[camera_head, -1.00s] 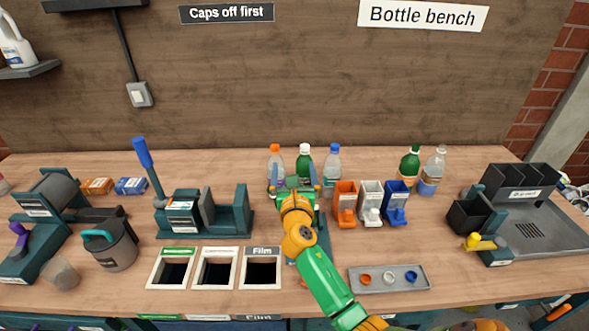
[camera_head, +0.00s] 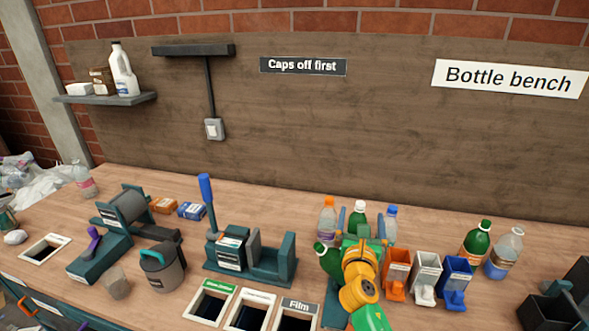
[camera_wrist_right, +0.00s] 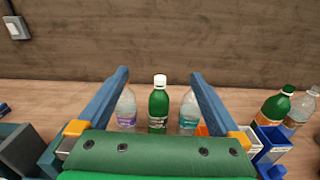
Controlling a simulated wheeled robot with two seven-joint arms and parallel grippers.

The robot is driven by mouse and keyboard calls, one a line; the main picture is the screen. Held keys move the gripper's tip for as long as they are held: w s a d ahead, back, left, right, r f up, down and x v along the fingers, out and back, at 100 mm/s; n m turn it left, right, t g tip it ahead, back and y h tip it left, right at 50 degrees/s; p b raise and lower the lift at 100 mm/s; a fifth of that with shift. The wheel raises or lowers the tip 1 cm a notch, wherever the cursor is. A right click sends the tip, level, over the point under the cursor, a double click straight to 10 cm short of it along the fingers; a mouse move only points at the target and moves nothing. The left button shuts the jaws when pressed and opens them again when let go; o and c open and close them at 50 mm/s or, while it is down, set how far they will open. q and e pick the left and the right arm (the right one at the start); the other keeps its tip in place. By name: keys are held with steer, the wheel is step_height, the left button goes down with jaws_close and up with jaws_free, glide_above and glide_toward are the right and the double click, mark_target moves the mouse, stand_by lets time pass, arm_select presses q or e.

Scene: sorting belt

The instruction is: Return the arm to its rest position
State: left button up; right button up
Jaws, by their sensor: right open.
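My right arm comes in from the bottom of the head view, yellow and green. Its gripper (camera_head: 364,228) is in front of a row of three bottles at the back of the bench. In the right wrist view its two blue fingers (camera_wrist_right: 159,76) are spread apart with nothing held. Beyond them stand a clear bottle (camera_wrist_right: 126,108), a green bottle with a white cap (camera_wrist_right: 158,106) and another clear bottle (camera_wrist_right: 188,118). A second green bottle (camera_head: 328,260) is partly hidden beside the gripper in the head view.
Orange (camera_head: 397,270), white (camera_head: 427,268) and blue (camera_head: 456,277) holders stand right of the arm. A green bottle (camera_head: 476,242) and a clear bottle (camera_head: 503,254) are behind them. A teal device with a blue lever (camera_head: 206,190) and labelled openings (camera_head: 253,297) lie left.

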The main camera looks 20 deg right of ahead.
steer(key=s+a+f+m+g+y, duration=0.2)
steer(key=s+a+f+m+g, duration=0.1)
steer(key=s+f+m, duration=0.5)
steer(key=s+a+f+m+g+y, duration=0.2)
steer(key=s+a+f+m+g, duration=0.1)
steer(key=s+f+m, duration=0.5)
steer(key=s+a+f+m+g+y, duration=0.1)
steer(key=s+a+m+g+y, duration=0.2)
steer(key=s+a+m, duration=0.3)
steer(key=s+a+f+m+g+y, duration=0.25)
steer(key=s+a+m, duration=0.2)
steer(key=s, duration=0.45)
step_height(320, 180, down, 18)
steer(key=s+g+b, duration=0.1)
steer(key=s+b, duration=0.1)
steer(key=b, duration=0.1)
steer(key=s+d+f+g+b, duration=0.1)
steer(key=s+d+f+b, duration=0.1)
steer(key=s+f, duration=0.9)
step_height(320, 180, down, 2)
steer(key=shift+s+d, duration=0.3)
steer(key=shift+s, duration=0.05)
steer(key=shift+g, duration=0.25)
